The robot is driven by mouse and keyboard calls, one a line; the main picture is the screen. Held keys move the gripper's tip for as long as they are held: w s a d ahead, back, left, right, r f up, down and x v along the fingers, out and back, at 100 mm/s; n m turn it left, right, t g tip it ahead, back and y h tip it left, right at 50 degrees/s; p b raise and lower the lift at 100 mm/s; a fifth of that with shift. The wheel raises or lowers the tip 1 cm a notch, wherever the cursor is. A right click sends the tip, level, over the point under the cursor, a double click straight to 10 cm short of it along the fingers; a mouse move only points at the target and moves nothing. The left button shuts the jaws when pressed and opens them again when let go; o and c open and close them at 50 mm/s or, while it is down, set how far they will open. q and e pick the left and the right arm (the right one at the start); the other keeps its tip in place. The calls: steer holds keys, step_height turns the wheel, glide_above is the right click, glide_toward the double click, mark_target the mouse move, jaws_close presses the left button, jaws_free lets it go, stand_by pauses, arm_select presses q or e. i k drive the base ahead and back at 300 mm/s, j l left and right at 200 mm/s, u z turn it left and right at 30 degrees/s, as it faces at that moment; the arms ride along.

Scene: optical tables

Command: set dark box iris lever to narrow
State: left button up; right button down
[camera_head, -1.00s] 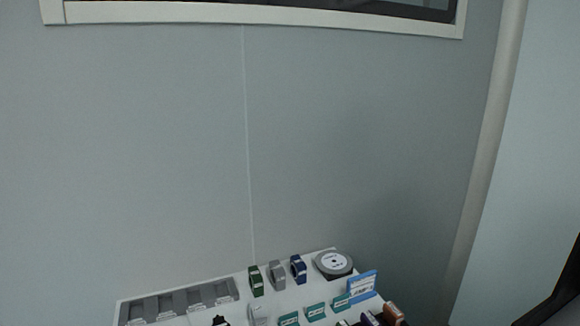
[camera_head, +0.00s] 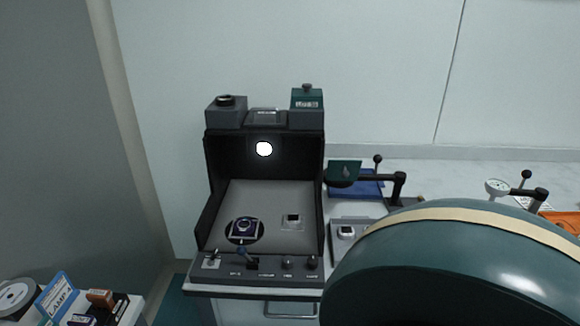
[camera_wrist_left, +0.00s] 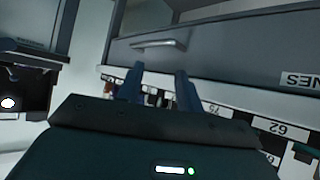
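The dark box (camera_head: 209,165) stands open-fronted on a bench in the head view, with a bright white spot on its back wall. Neither gripper shows in the head view.
A large rounded teal form blocks the head view's lower right. Beside the box are a green-topped stand (camera_head: 344,170) and a blue tray (camera_head: 369,188). A shelf with small items (camera_head: 128,312) is at lower left. Drawers with a handle (camera_wrist_left: 160,42) lie beyond the left fingers.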

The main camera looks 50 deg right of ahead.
mark_target(241, 250)
steer(key=z, duration=1.45)
